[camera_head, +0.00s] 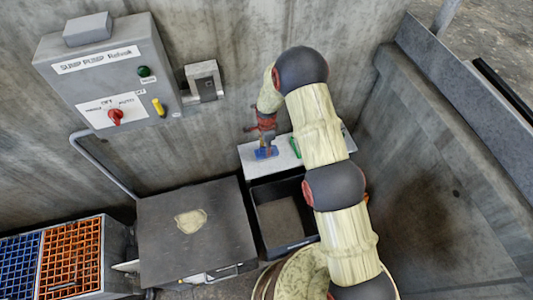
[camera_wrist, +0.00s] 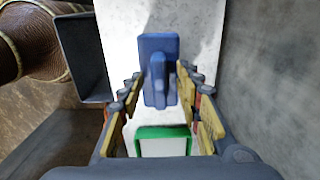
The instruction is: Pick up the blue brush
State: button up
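The blue brush (camera_head: 266,153) lies on a light grey shelf (camera_head: 256,164) against the wall in the head view. In the wrist view the brush (camera_wrist: 158,50) shows a wide flat blue base with a narrower raised handle toward the camera. My gripper (camera_head: 264,136) is just above the brush, pointing down. In the wrist view my gripper (camera_wrist: 159,84) is open, with one finger on each side of the handle. Narrow gaps seem to show between the fingers and the handle, so it does not look gripped.
A green-rimmed white item (camera_wrist: 163,144) lies on the shelf near the brush; its green edge shows in the head view (camera_head: 295,147). A black open bin (camera_head: 268,246) stands below the shelf. A grey control box (camera_head: 110,75) and small wall box (camera_head: 204,80) are on the wall.

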jog(key=shift+c, duration=1.4)
grip_shut()
jog(key=shift+r, duration=0.1)
jog(key=shift+r, duration=0.65)
jog(key=s+a+r+p, duration=0.2)
jog(key=s+a+r, duration=0.5)
jog(key=s+r, duration=0.4)
jog(key=shift+s+r, duration=0.25)
jog(key=shift+s, duration=0.3)
jog(key=shift+a, duration=0.1)
